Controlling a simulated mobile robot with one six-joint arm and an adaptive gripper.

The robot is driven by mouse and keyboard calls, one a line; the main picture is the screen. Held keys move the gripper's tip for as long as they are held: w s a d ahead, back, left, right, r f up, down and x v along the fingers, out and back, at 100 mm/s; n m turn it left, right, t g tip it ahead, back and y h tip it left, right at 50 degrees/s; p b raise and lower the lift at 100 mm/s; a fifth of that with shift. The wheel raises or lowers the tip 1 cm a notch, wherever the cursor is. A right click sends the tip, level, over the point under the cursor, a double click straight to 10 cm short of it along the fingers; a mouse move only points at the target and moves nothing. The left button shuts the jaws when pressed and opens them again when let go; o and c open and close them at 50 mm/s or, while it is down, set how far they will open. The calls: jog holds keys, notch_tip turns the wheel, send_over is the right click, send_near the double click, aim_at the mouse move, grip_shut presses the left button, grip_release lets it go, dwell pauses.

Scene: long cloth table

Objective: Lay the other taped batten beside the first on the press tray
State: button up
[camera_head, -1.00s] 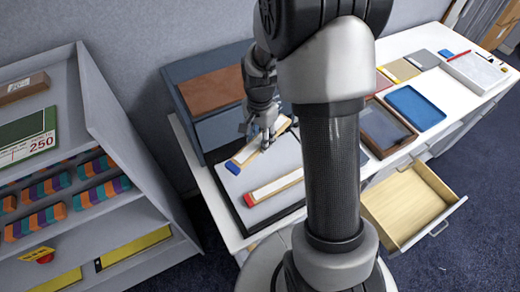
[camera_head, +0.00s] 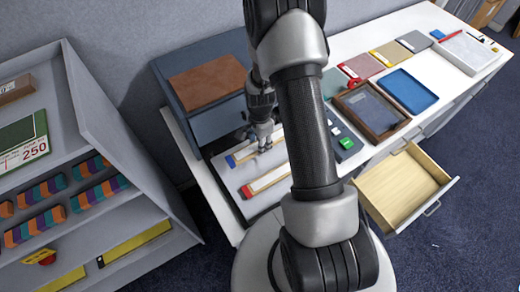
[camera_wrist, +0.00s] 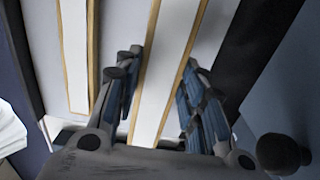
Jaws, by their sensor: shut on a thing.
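The blue-taped batten (camera_head: 243,155) is a pale strip with wood edges and a blue left end. My gripper (camera_head: 264,147) is shut on its middle; in the wrist view the batten (camera_wrist: 164,72) runs between the two fingers. The red-taped batten (camera_head: 267,180) lies on the grey press tray (camera_head: 230,178), nearer the front. The two battens are roughly parallel with a gap between; the red-taped one also shows at left in the wrist view (camera_wrist: 76,55). The held batten is over the tray, low; I cannot tell whether it touches. My arm hides the tray's right part.
A blue-grey box with a brown top (camera_head: 208,80) stands behind the tray. To the right are a control box with a green button (camera_head: 346,143), a wood-framed tray (camera_head: 370,110) and a blue tray (camera_head: 409,91). An open drawer (camera_head: 403,184) juts out in front. Shelves (camera_head: 95,150) stand left.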

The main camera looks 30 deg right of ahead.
jog(key=shift+f, duration=2.2)
jog(key=shift+f+b, duration=0.15)
jog(key=shift+b, duration=0.25)
jog(key=o, duration=1.1)
